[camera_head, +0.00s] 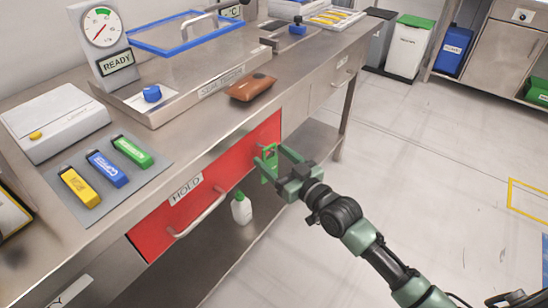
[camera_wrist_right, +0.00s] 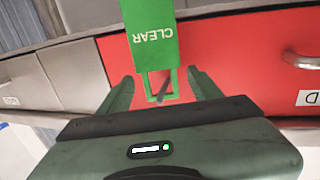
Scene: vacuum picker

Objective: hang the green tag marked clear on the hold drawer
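The green tag (camera_wrist_right: 150,40), marked CLEAR, shows upside down in the right wrist view, with its green loop between my right fingertips (camera_wrist_right: 160,82). A thin dark peg (camera_wrist_right: 162,88) appears within the loop, in front of the red drawer face (camera_wrist_right: 245,50). The fingers stand apart, with a gap on each side of the loop. In the head view the tag (camera_head: 269,157) is at the right end of the red hold drawer (camera_head: 155,232), at my right gripper (camera_head: 276,163). The drawer carries a HOLD label (camera_head: 186,189). My left gripper is not in view.
The drawer handle (camera_head: 200,216) sticks out left of the tag. A white bottle (camera_head: 241,208) stands on the shelf below. A brown case (camera_head: 252,87) lies near the counter edge. Yellow, blue and green blocks (camera_head: 108,175) lie on a grey mat. The floor at right is open.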

